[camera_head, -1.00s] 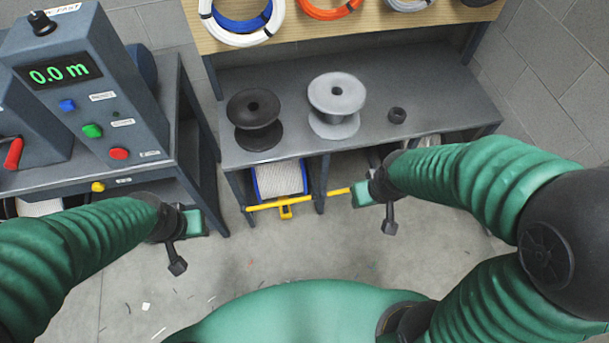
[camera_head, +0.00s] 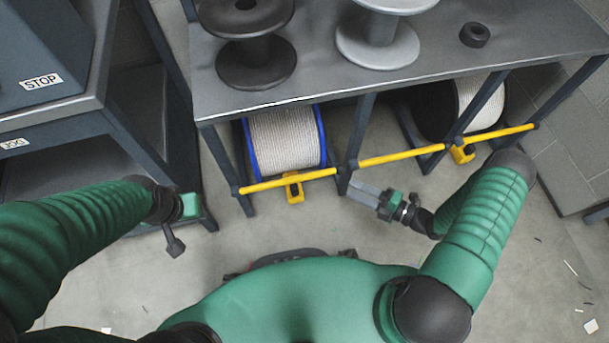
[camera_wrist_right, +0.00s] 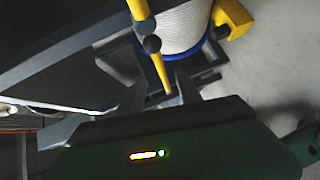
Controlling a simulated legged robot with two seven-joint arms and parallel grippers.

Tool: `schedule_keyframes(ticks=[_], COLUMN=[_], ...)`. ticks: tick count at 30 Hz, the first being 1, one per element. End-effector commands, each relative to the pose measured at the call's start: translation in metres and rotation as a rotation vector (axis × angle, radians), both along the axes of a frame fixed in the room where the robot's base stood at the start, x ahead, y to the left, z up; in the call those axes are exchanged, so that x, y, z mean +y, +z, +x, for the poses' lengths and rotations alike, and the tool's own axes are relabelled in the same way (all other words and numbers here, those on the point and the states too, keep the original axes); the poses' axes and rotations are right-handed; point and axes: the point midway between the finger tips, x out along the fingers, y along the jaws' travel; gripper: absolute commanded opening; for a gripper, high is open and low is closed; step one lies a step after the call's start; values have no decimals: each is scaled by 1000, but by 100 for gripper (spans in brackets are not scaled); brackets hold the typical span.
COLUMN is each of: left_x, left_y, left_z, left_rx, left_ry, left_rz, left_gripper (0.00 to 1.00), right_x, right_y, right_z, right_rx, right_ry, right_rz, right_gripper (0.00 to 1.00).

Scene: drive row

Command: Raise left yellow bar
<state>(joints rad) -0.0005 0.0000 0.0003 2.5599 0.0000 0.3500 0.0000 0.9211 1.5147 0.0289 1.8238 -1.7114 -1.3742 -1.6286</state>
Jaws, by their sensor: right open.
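The left yellow bar (camera_head: 265,186) lies lowered across the front of the left bay under the bench, before a blue-flanged spool of pale rope (camera_head: 284,140). A yellow latch-like piece (camera_head: 293,188) hangs at its middle. My right gripper (camera_head: 362,188) is open and empty, just right of the bar's right end and near the bench leg. In the right wrist view, yellow bar parts (camera_wrist_right: 157,72) with dark round ends show beyond and between the open fingers (camera_wrist_right: 160,92); no contact is visible. My left gripper (camera_head: 190,206) is at the left, away from the bar; its jaws are unclear.
More yellow bar (camera_head: 400,156) continues right, across the middle and right bays, with another spool (camera_head: 482,100) behind. The bench top (camera_head: 320,75) carries a black reel (camera_head: 245,45), a grey reel (camera_head: 380,40) and a small black ring (camera_head: 474,35). The floor in front is mostly clear.

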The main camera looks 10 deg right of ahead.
Motion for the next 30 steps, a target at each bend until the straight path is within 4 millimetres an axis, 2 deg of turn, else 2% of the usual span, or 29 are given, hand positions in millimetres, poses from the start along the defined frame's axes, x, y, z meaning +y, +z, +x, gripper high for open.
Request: schedule_keyframes(ticks=[5, 18, 24, 30], left_x=[0, 1, 1, 1], left_y=[-13, -61, -69, -68], left_z=[0, 0, 0, 0], left_rx=[-1, 0, 0, 0], left_ry=[1, 1, 1, 1], left_rz=[0, 0, 0, 0], left_gripper=[36, 36, 36, 36], right_x=[22, 103, 119, 121], right_y=[-6, -22, -22, -21], right_z=[19, 93, 109, 111], right_rx=[-2, 2, 3, 4], right_ry=[5, 5, 1, 2], right_rz=[5, 3, 3, 2], right_gripper=[41, 41, 41, 41])
